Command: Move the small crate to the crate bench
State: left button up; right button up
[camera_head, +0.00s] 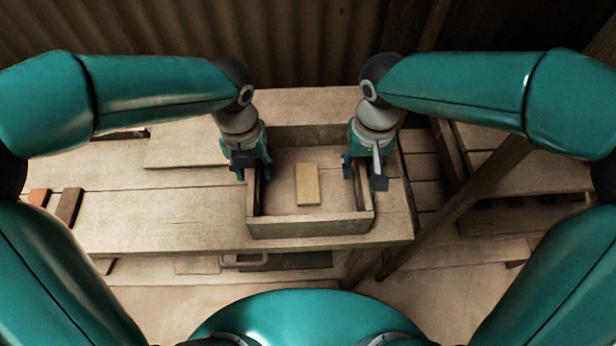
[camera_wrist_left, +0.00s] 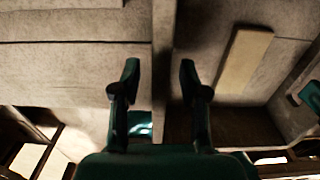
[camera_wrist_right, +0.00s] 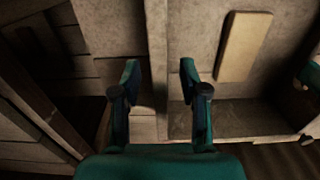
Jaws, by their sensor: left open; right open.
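The small crate (camera_head: 310,226) is an open wooden box on the wooden bench, with a pale yellow tile (camera_head: 307,184) lying flat inside it. My left gripper (camera_head: 249,176) is open at the crate's left wall. In the left wrist view that wall (camera_wrist_left: 163,60) runs between the left gripper's two fingers (camera_wrist_left: 160,85). My right gripper (camera_head: 364,175) is open at the crate's right wall. In the right wrist view that wall (camera_wrist_right: 156,50) lies between the right gripper's two fingers (camera_wrist_right: 158,85). I cannot tell whether any finger touches a wall.
The bench top (camera_head: 150,220) is clear left of the crate, apart from an orange-brown tile (camera_head: 39,197) and a dark brown tile (camera_head: 69,206) at the far left. A diagonal wooden beam (camera_head: 430,220) stands right of the bench. A corrugated wall (camera_head: 310,45) closes the back.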

pick_arm(q)
jog(key=shift+c, duration=0.4)
pick_arm(e)
jog(key=shift+c, duration=0.4)
pick_arm(q)
grip_shut()
pick_arm(e)
grip_shut()
